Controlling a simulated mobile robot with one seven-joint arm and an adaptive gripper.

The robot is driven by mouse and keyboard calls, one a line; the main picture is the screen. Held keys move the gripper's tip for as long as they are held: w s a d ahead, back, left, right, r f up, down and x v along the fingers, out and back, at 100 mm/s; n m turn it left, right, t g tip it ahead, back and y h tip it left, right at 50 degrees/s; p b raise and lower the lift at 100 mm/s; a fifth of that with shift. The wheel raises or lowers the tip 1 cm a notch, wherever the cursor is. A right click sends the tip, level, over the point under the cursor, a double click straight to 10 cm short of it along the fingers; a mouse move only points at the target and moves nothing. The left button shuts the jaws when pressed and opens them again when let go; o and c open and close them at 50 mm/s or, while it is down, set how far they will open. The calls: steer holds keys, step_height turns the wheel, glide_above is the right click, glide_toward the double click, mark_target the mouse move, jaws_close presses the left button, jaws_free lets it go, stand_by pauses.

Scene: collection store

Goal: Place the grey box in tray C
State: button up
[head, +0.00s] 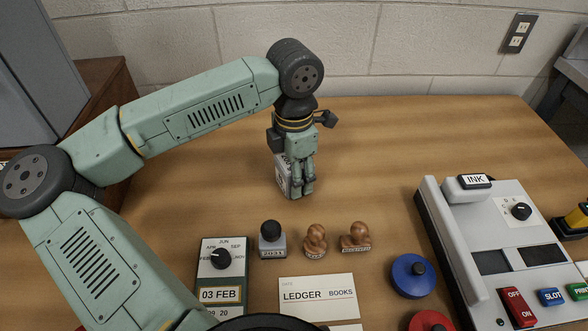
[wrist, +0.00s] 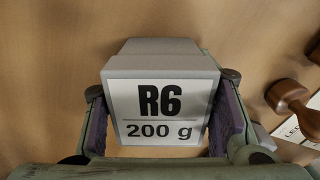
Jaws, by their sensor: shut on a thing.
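The grey box (head: 283,176) is in my gripper (head: 301,188), low over the middle of the wooden table. In the wrist view the grey box (wrist: 160,62) has a white label reading R6, 200 g. The two fingers of my gripper (wrist: 166,112) press on its left and right sides. I cannot tell whether its underside touches the table. I see no tray marked C in either view.
In front of my gripper stand a dark-handled stamp (head: 271,240) and two wooden stamps (head: 315,241) (head: 356,237). Nearer are a date dial (head: 221,268), a ledger card (head: 317,292) and a blue disc (head: 411,274). An ink machine (head: 496,215) stands right. The table's back is clear.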

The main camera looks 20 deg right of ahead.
steer(key=c, duration=0.5)
